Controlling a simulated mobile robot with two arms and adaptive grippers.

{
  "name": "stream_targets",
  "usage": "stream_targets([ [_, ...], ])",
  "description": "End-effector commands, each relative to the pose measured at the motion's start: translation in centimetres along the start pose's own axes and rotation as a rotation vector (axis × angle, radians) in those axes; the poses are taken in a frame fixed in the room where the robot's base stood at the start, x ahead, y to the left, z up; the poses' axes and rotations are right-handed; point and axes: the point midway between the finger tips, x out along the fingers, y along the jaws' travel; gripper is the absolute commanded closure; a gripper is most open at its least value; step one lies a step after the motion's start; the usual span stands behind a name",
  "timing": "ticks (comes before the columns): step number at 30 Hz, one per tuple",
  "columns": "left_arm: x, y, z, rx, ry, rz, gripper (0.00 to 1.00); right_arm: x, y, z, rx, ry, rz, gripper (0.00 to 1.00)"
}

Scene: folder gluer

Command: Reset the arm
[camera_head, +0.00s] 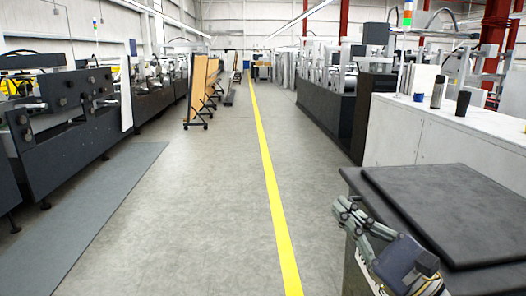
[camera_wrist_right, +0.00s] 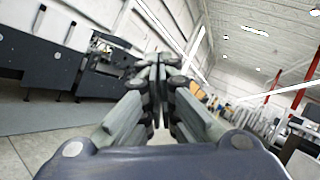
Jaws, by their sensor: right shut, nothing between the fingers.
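My right gripper (camera_head: 346,212) is at the lower right of the head view, in front of the left edge of a dark-topped table. Its fingers point up and to the left. In the right wrist view the fingertips (camera_wrist_right: 158,68) meet in the middle of the picture, with nothing between them. The gripper is shut and empty, and it appears clear of the table. My left gripper does not show in either view.
The dark table (camera_head: 440,200) stands at right, beside a white cabinet (camera_head: 440,135) with a blue cup (camera_head: 419,97) and two dark containers. Machines (camera_head: 75,125) line the left side. An open grey aisle with a yellow line (camera_head: 268,170) runs down the middle.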

Motion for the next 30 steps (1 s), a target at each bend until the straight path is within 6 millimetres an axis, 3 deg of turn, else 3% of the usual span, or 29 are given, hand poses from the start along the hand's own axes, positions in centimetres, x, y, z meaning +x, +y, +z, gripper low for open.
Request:
stream_targets([
  [1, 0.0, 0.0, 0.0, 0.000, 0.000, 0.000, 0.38, -0.8, -0.7, -0.5, 0.232, -0.010, -0.109, 1.00],
  [5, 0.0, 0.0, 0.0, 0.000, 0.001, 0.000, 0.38, -4.1, -3.2, -4.0, 0.807, -0.032, -0.420, 1.00],
  [8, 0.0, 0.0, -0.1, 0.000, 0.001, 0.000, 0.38, -8.3, -3.7, -8.5, 1.224, -0.043, -0.693, 1.00],
  [10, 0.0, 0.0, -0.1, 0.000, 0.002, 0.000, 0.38, -11.9, -2.7, -12.1, 1.495, -0.052, -0.906, 1.00],
  [15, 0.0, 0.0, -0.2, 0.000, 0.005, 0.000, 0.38, -21.0, 3.4, -19.0, 1.996, -0.083, -1.450, 1.00],
  [18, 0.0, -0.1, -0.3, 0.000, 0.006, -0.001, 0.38, -25.9, 8.5, -21.1, 2.184, -0.106, -1.779, 1.00],
  [21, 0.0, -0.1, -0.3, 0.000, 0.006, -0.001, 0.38, -29.9, 13.5, -21.7, 2.290, -0.130, -2.091, 1.00],
  [22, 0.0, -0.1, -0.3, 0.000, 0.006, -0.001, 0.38, -30.9, 14.9, -21.6, -2.258, 0.134, 2.129, 1.00],
  [26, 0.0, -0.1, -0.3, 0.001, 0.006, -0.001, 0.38, -34.6, 20.5, -20.7, -1.919, 0.136, 2.082, 1.00],
  [30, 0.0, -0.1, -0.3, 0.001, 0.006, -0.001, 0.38, -37.6, 25.9, -18.5, -1.602, 0.134, 2.036, 1.00],
])
